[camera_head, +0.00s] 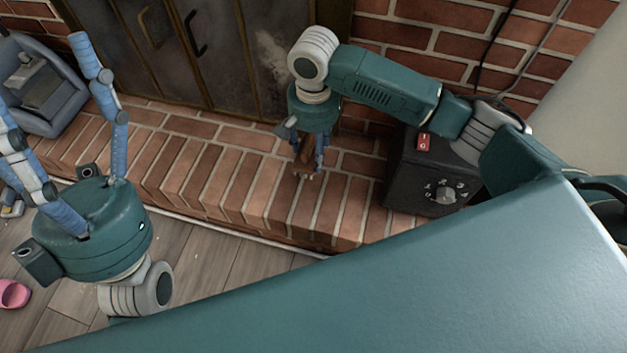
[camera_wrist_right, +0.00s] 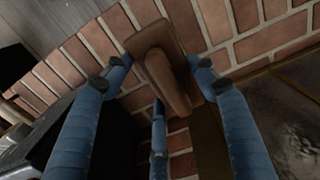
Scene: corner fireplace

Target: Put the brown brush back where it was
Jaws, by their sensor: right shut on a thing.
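The brown brush (camera_wrist_right: 168,78) is between the blue fingers of my right gripper (camera_wrist_right: 165,80) in the right wrist view. It has a flat block and a rounded handle. In the head view my right gripper (camera_head: 308,158) points down over the brick hearth (camera_head: 205,170), shut on the brush (camera_head: 305,160), which is partly hidden by the fingers. I cannot tell whether the brush touches the bricks. My left gripper (camera_head: 70,125) is at the left with its blue fingers spread wide, open and empty.
A black box (camera_head: 435,175) with a dial and red switch stands on the hearth right of my right gripper. Dark fireplace doors (camera_head: 190,50) are behind. A blue-grey bin-like container (camera_head: 40,85) is at the upper left. A pink slipper (camera_head: 14,294) lies on the wooden floor.

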